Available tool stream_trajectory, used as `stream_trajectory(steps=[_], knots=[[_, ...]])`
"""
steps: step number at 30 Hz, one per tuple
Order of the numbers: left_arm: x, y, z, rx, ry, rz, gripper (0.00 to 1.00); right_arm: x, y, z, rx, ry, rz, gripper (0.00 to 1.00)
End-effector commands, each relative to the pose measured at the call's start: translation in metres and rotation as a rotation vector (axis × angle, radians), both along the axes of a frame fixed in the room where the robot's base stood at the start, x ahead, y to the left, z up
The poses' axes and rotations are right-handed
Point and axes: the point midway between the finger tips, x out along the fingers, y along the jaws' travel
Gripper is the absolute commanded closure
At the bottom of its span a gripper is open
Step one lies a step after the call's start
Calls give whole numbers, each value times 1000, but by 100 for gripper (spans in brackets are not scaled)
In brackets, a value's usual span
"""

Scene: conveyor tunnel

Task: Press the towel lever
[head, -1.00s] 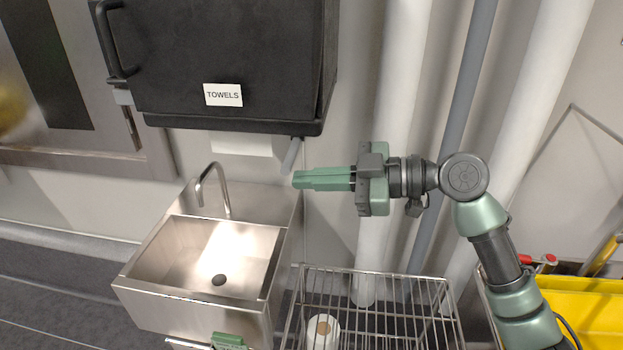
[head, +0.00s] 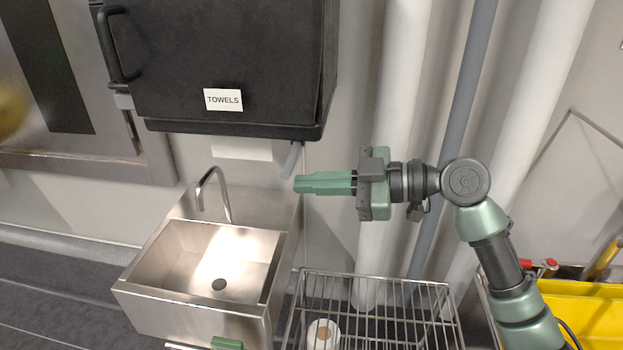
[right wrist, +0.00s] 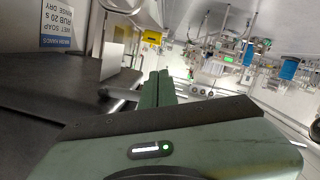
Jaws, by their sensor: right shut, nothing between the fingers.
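The black towel dispenser (head: 222,60), labelled TOWELS, hangs on the wall in the head view. A short grey lever (head: 291,160) hangs slanted from beneath its right side. My right gripper (head: 297,184) is shut and empty, pointing left, with its fingertips just below and right of the lever's lower end. They look close, but I cannot tell whether they touch. The shut fingers also show in the right wrist view (right wrist: 158,78), a grey bar just left of them. A green part (head: 227,343) at the head view's bottom edge seems to be my left gripper; its fingers are hidden.
A steel sink (head: 150,278) with a curved tap (head: 227,195) stands below the dispenser. A wire basket (head: 375,279) with a white roll (head: 322,335) is below my right arm. Vertical pipes (head: 405,90) run behind the arm. A yellow bin (head: 585,315) is at lower right.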

Motion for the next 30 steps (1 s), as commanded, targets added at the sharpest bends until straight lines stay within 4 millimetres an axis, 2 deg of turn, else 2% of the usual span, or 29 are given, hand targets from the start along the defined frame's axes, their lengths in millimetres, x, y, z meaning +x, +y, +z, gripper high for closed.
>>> stream_trajectory(steps=[7, 11, 21, 30], knots=[[0, 0, 0, 0, 0, 0, 100, 0, 0, 5, -1, -2, 0, 100], [0, 0, -2, 0, 0, 0, 100, 0, 0, 23, 0, -6, 0, 100], [3, -2, -4, -2, -4, 1, 100, -1, 0, 111, 11, -14, 2, 100], [-2, -1, -6, -2, 2, 1, 100, -1, 0, 174, 3, -5, 1, 100]])
